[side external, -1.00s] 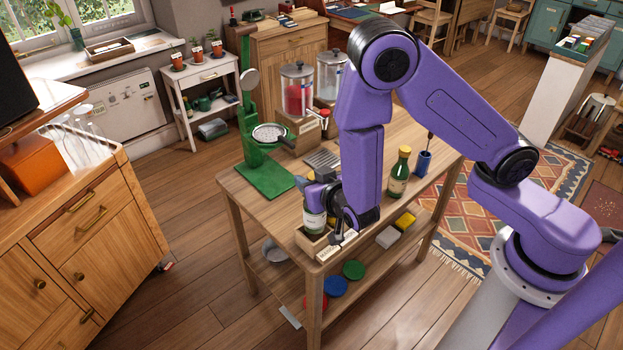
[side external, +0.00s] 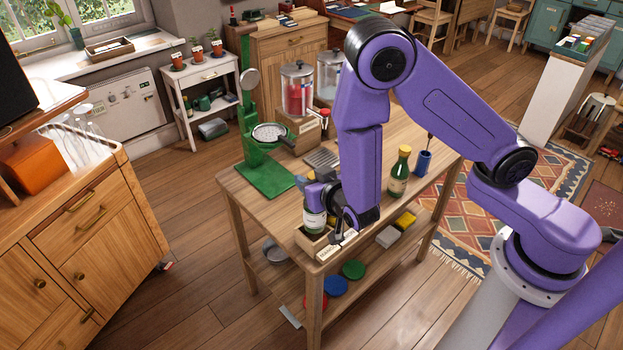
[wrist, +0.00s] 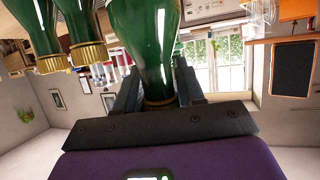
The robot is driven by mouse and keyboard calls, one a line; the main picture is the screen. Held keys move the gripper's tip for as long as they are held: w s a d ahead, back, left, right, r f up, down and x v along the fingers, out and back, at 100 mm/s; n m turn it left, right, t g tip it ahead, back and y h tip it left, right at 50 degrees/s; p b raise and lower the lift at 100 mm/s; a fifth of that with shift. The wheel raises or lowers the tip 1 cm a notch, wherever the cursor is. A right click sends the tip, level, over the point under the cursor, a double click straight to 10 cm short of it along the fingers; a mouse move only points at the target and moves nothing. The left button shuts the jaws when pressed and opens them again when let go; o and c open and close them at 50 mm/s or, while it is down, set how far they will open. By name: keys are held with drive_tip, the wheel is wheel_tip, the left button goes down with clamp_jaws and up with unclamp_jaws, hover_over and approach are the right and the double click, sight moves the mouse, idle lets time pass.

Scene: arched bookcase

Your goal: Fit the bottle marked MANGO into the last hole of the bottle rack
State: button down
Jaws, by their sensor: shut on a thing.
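My gripper (wrist: 152,92) is shut on the neck of a green glass bottle (wrist: 143,45), near its gold cap, in the wrist view, which is upside down. In the side view this bottle (side external: 315,220), with a pale label, is upright at the left end of the wooden bottle rack (side external: 311,243). Whether its base is inside a hole is hidden by the rack's wall. Two more green bottles with gold caps (wrist: 90,32) stand beside it in the wrist view; my arm hides them in the side view. I cannot read the marking on the held bottle.
The rack is near the front corner of the wooden table (side external: 237,184). A green press stand (side external: 262,185) and a grey ridged block (side external: 322,160) are behind.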

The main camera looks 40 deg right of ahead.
drive_tip(key=shift+f, duration=2.75)
idle(0.3)
drive_tip(key=c, duration=0.6)
unclamp_jaws()
drive_tip(key=v, duration=1.7)
drive_tip(key=shift+s+r, duration=0.15)
